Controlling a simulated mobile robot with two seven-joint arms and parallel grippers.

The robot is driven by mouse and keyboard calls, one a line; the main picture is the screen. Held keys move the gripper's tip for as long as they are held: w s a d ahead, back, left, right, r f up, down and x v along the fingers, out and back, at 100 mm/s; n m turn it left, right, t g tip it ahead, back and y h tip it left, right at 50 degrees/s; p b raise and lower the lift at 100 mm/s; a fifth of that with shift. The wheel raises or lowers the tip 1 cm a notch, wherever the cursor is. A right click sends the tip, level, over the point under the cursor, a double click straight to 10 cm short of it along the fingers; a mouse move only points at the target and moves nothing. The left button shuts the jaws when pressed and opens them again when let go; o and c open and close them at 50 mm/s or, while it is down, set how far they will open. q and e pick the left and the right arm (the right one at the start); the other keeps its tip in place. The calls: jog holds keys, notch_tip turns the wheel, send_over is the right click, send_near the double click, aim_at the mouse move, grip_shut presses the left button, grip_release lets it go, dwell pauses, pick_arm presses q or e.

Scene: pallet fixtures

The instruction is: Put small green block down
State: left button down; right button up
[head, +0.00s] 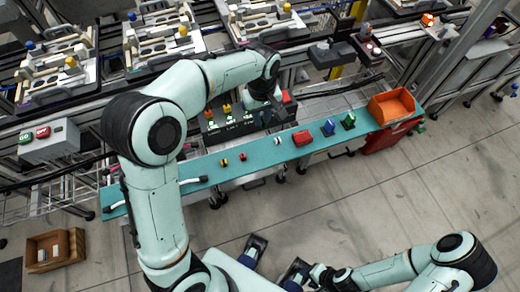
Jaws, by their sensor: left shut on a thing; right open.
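My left gripper (266,116) points down over the dark labelled fixture behind the teal shelf. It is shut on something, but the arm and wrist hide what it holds. No small green block can be made out in its jaws. A larger green piece (348,120) stands on the teal shelf (255,160) towards its right end, well apart from the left gripper. My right gripper (275,262) is open and empty, low over the floor at the bottom middle.
The shelf carries a blue piece (328,128), a red block (302,138), small yellow and red pieces, and an orange bin (392,106) at the right end. The dark fixture (228,126) holds small coloured pieces. A wooden crate (50,250) stands on the floor at left.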

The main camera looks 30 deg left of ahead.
pick_arm(q)
notch_tip(320, 180, down, 13)
jog(key=shift+s+r+b, duration=0.1)
jog(key=shift+r+b, duration=0.05)
jog(key=shift+b, duration=0.55)
jog(key=shift+f, duration=2.55)
jog(key=shift+f+b, duration=0.1)
jog(key=shift+b, duration=0.25)
jog(key=c, duration=1)
grip_release()
